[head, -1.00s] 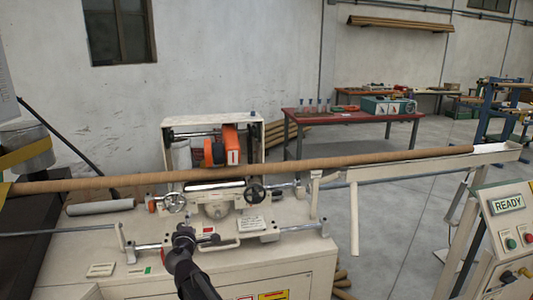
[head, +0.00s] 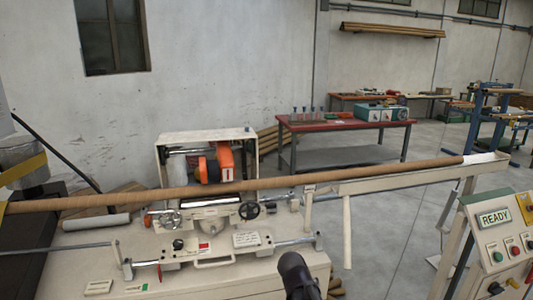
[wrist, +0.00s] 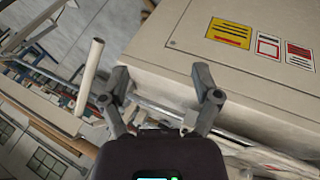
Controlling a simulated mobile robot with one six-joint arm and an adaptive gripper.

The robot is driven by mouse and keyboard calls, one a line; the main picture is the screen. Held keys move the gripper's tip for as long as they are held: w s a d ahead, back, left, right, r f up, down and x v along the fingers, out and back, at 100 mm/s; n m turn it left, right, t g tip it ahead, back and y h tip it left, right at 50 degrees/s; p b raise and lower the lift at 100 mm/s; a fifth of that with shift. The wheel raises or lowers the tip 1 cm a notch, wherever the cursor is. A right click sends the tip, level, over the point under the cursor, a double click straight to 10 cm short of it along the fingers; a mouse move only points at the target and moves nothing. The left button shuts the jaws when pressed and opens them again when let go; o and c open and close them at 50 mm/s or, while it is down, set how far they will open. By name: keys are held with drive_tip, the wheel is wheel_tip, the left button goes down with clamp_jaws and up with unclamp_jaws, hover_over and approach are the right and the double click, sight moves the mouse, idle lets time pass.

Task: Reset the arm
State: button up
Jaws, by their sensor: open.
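My gripper (wrist: 162,92) is open and empty in the wrist view, its two fingers spread apart in front of the machine's cream cabinet. In the head view a dark part of my arm (head: 298,275) shows at the bottom, in front of the cabinet's right end; the fingers cannot be made out there. The spiral winder (head: 205,262) stands ahead with a long brown cardboard tube (head: 330,172) lying across it. No part of my arm touches the tube in view.
A control panel (head: 497,232) reading READY stands at the right. A white outfeed trough (head: 430,177) on legs supports the tube's right end. A red-topped bench (head: 345,123) stands behind. The floor between the bench and panel looks clear.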

drive_tip(key=s+d+m+g+y+p, duration=0.2)
drive_tip(key=s+d+m+g+y, duration=0.1)
drive_tip(key=s, duration=0.7)
drive_tip(key=shift+s+d+g+y, duration=0.35)
drive_tip(key=shift+d+g+y, duration=0.15)
drive_tip(key=shift+d+g, duration=0.15)
drive_tip(key=shift+w, duration=0.1)
